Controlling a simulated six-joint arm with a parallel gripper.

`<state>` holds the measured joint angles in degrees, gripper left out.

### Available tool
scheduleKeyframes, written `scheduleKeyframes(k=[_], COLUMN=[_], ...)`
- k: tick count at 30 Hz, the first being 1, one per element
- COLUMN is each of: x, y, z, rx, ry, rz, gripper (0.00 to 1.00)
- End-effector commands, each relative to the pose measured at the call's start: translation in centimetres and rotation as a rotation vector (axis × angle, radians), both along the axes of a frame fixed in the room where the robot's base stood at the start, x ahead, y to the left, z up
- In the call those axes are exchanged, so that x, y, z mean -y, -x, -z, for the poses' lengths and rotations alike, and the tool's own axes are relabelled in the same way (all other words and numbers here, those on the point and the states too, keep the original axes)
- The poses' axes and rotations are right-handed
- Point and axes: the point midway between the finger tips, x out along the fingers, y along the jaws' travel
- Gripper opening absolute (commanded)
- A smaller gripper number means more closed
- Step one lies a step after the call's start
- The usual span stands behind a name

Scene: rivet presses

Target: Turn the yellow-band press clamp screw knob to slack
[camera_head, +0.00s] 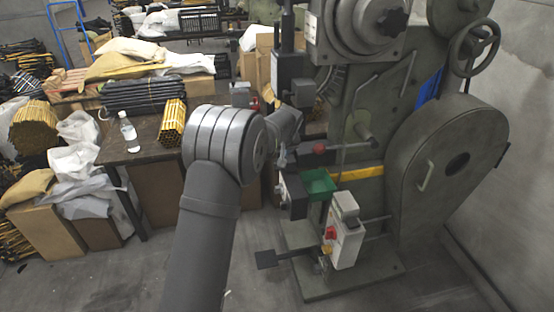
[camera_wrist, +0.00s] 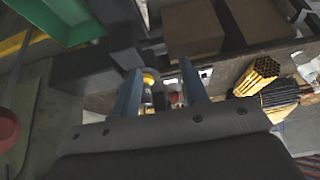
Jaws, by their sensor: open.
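The large grey-green press (camera_head: 345,105) stands at centre right in the head view, with a yellow band (camera_head: 362,173) across its frame. My gripper (camera_head: 283,158) is at its left side, partly hidden behind my wrist. In the wrist view my gripper (camera_wrist: 160,72) is open, its two blue-grey fingers apart. A small round grey part with a yellow ring (camera_wrist: 149,78) shows between the fingers, nearer the left one; it looks like the clamp screw knob. Whether a finger touches it I cannot tell. In the head view I cannot make out this knob beside my gripper.
A green tray (camera_head: 318,184) sits just right of my gripper, above a control box with a red button (camera_head: 330,232). A red-ended lever (camera_head: 319,148) is close by. A table (camera_head: 118,150) with a bottle (camera_head: 129,132) and yellow rod bundle (camera_head: 172,122) stands left.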

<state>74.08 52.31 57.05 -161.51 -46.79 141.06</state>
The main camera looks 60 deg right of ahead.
Motion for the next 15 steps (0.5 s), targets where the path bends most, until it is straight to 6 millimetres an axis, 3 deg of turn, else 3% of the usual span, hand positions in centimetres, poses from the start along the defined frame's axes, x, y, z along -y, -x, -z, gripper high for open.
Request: scheduleKeyframes(k=[6, 15], x=[-1.6, -2.9], y=[1.6, 2.9], z=[-4.5, -7.6], rx=[0.0, 0.0], ry=[0.003, 0.002], rz=[0.0, 0.0], gripper=[0.41, 0.41])
